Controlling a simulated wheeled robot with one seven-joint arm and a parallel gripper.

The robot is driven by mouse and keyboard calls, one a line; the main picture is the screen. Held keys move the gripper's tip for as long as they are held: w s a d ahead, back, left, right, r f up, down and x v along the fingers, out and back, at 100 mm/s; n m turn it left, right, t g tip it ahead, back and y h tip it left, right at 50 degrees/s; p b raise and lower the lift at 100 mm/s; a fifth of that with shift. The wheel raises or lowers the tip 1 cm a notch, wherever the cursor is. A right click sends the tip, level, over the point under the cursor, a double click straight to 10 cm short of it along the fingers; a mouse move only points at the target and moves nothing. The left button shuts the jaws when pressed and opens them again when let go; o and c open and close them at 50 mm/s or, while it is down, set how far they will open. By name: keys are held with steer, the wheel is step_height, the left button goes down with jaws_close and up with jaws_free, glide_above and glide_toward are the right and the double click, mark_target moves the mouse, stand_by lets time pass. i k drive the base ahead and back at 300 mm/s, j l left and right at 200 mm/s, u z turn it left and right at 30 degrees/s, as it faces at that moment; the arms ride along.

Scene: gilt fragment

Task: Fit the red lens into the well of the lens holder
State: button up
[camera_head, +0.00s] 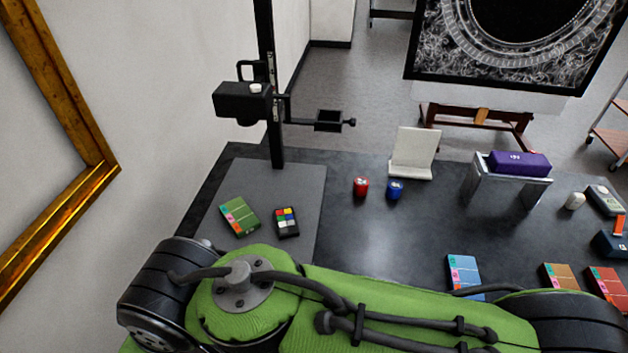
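The red lens (361,188), a small red cylinder with a pale mark on top, stands upright on the dark table, just left of a similar blue cylinder (395,190). What looks like the lens holder (331,121) is a small black square frame with a dark well and a side knob. It sticks out to the right from a black upright column, beneath and right of a black camera-like box (243,101). The inside of the well is too dark to make out. My green arm spans the bottom of the view; my gripper is not in view.
The dark table (384,244) is clear around its middle. A grey baseboard with a green card (239,217) and colour chart (286,222) lies left. A white stand (413,155) is behind the cylinders. A metal riser holds a purple box (519,164). Several coloured cards lie front right.

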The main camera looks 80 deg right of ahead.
mark_target(326, 120)
steer(key=k+l+z, duration=0.1)
steer(key=z, duration=2.85)
steer(key=l+u, duration=0.4)
steer(key=k+l+u, duration=0.2)
steer(key=l+u, duration=0.15)
steer(key=k+l+u, duration=0.15)
steer(key=l+u, duration=0.25)
steer(key=i+j+z, duration=0.1)
steer(key=j+z, duration=0.9)
